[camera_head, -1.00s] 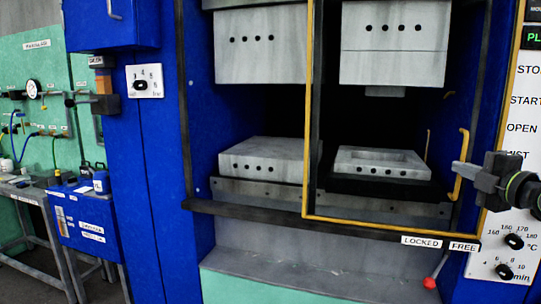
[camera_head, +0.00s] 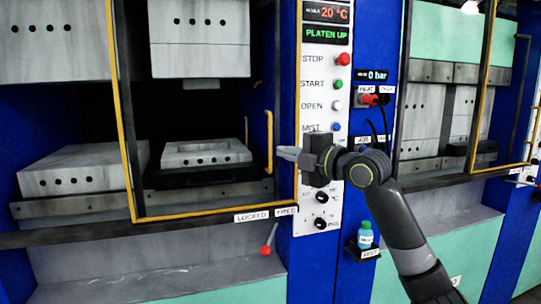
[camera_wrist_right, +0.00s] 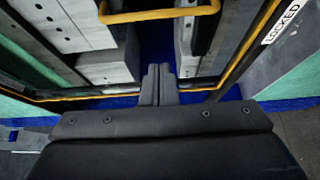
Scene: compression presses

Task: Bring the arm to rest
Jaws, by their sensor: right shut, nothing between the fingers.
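My right arm comes in from the lower right in the head view. Its gripper (camera_head: 290,154) is shut and empty, pointing left beside the press's control panel (camera_head: 321,115). The fingertips sit close to the right side of the yellow-edged door frame (camera_head: 128,130); I cannot tell if they touch it. In the right wrist view the shut fingers (camera_wrist_right: 160,72) show at the middle, with a yellow handle (camera_wrist_right: 160,15) beyond them. My left gripper is not in view.
The press holds a lower mould (camera_head: 205,153) with upper blocks above it. A red-knobbed lever (camera_head: 266,249) reads near the LOCKED and FREED labels. A second press (camera_head: 450,110) is at right.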

